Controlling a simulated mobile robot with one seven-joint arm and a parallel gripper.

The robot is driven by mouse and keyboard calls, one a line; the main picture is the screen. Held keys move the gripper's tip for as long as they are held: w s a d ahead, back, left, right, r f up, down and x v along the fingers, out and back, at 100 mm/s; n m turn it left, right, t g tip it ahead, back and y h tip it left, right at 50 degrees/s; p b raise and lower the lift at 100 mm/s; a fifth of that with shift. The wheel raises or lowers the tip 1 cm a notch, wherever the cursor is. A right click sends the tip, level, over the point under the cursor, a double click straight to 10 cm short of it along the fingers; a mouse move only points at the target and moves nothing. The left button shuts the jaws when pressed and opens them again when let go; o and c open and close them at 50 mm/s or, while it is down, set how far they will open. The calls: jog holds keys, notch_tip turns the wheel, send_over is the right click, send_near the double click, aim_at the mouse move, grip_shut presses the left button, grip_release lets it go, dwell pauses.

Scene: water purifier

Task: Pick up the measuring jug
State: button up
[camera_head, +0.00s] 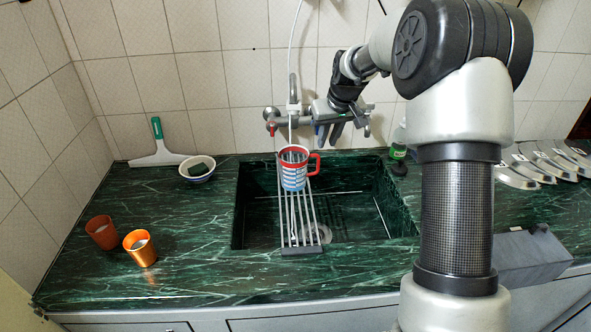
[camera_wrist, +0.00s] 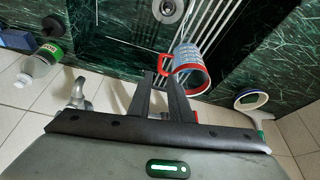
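The measuring jug (camera_head: 294,176) is a blue-and-white striped cup with a red rim and a red handle on its right. It stands upright on a metal rack (camera_head: 288,225) across the sink. My gripper (camera_head: 337,137) is open and empty, up and to the right of the jug, near the wall tap. In the wrist view the jug (camera_wrist: 189,58) lies just beyond the right fingertip, with its red handle in line with the gap between my fingertips (camera_wrist: 162,76). The fingers look apart from it.
The dark sink (camera_head: 355,215) lies under the rack. A bowl with a sponge (camera_head: 198,168), a squeegee (camera_head: 158,150) and two orange cups (camera_head: 140,250) are on the left counter. The wall tap (camera_head: 291,112) is behind the jug.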

aim_at(319, 165)
jog(key=x, duration=1.4)
jog(key=shift+s+f, duration=0.1)
jog(key=shift+f, duration=0.2)
jog(key=shift+c, duration=0.4)
grip_shut()
jog(key=shift+r, duration=0.1)
